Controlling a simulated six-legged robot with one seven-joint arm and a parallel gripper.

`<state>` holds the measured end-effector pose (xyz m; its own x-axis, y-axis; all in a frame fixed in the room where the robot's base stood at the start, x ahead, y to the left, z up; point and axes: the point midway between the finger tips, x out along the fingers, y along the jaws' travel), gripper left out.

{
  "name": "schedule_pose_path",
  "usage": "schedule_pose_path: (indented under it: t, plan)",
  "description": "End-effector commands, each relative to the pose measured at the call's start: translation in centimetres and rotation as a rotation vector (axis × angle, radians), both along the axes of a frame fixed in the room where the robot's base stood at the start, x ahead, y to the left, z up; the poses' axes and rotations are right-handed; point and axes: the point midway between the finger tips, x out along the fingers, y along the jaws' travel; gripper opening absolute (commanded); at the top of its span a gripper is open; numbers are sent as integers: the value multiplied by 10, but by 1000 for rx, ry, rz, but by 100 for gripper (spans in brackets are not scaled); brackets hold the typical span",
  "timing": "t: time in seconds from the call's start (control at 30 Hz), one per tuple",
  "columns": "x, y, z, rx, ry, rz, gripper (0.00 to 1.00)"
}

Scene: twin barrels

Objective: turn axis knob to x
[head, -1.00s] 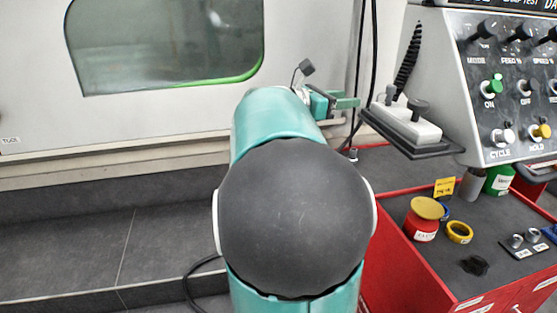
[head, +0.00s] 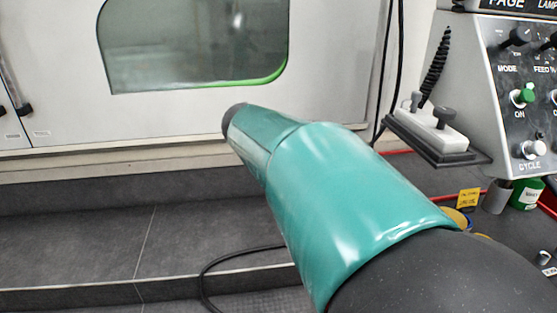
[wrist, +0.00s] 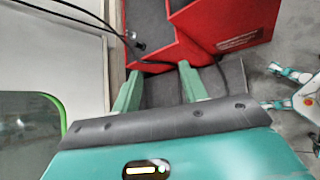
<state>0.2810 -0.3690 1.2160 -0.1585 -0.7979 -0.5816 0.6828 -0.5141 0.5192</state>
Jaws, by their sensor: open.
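A pale pendant box (head: 437,134) with two dark knobs on top rests on a dark tray (head: 400,135) in the head view. The knobs are a smaller one (head: 416,101) and a larger one (head: 444,117); their markings are too small to read, so I cannot tell which is the axis knob or where it points. My gripper (wrist: 158,72) shows in the wrist view with its two green fingers apart and nothing between them. In the head view my arm hides it or it is out of sight. The pendant is not recognisable in the wrist view.
A slanted control panel (head: 520,70) with knobs and buttons stands right of the pendant. A red cart (wrist: 235,22) shows beyond my fingers in the wrist view. Dark cables hang behind the pendant. The machine wall with its window (head: 190,45) fills the back left.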

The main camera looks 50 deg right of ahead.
Motion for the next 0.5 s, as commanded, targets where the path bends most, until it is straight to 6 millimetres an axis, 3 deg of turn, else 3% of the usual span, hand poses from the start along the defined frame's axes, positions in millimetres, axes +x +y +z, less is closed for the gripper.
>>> schedule_pose_path:
  t: [0.2, 0.5]
  plan:
    - [7, 22, -10, 49, -89, 0, 43]
    - [8, 26, -12, 59, -105, -1, 43]
